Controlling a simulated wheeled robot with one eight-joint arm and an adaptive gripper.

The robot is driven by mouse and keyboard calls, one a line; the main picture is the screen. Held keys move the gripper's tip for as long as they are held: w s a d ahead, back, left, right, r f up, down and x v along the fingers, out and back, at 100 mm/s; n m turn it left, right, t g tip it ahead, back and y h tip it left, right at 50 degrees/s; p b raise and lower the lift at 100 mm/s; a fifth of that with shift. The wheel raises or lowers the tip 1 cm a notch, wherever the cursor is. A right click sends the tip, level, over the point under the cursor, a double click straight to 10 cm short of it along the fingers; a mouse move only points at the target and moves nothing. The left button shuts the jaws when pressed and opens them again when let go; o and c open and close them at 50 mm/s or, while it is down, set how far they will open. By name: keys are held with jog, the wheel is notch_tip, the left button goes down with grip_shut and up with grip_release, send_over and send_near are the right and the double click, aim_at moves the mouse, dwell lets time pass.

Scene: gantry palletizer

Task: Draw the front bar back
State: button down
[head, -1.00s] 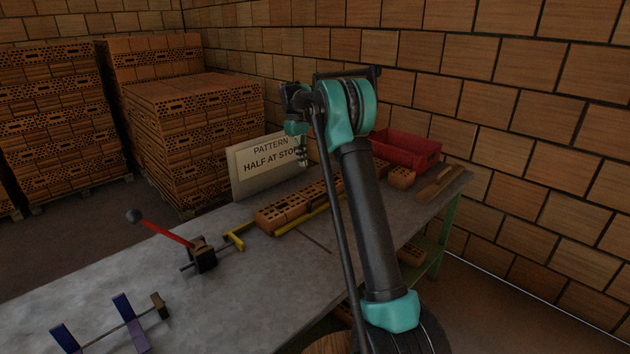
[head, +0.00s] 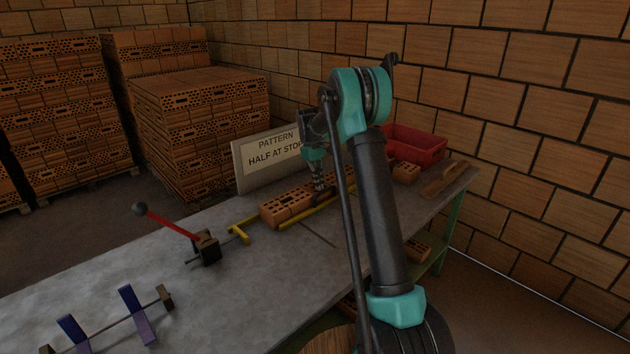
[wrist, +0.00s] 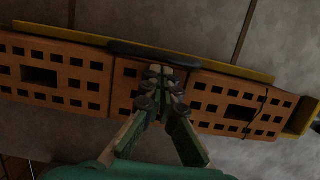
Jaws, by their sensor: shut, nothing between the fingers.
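The front bar is a long yellow bar (head: 294,219) lying along the near side of a row of perforated orange bricks (head: 287,208). In the wrist view the yellow bar (wrist: 215,68) runs across the top, with a dark strip (wrist: 150,51) along its middle. The bricks (wrist: 75,75) lie below it there, close against it. My gripper (head: 320,190) points down over the brick row. In the wrist view its closed fingertips (wrist: 160,72) are empty, over the bricks just short of the bar. Whether they touch anything, I cannot tell.
A yellow end stop (head: 240,232) stands at the row's left end. A red lever (head: 172,224) with a dark ball, and blue brackets on a rod (head: 137,315), sit further left. A sign (head: 268,160) stands behind. A red bin (head: 415,146) is at the right.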

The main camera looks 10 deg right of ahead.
dwell(0.3)
jog(key=s+d, duration=0.3)
jog(key=s, duration=0.1)
jog(key=s+d, duration=0.3)
jog(key=s, duration=0.2)
jog(key=s+d, duration=0.4)
jog(key=shift+s, duration=0.3)
jog(key=shift+r, duration=0.1)
jog(key=v, duration=1.1)
jog(key=s+a+f+m+t, duration=0.1)
jog(key=s+f, duration=0.3)
jog(key=s, duration=0.5)
jog(key=s+a+f+m+t+y, duration=0.1)
jog(key=s+f+m+t, duration=0.2)
jog(key=s, duration=0.7)
jog(key=s+a+f+m+t, duration=0.2)
jog(key=s+f, duration=0.4)
jog(key=s, duration=0.4)
jog(key=shift+f+m+y, duration=0.25)
jog(key=shift+m+y, duration=0.05)
jog(key=shift+m, duration=0.3)
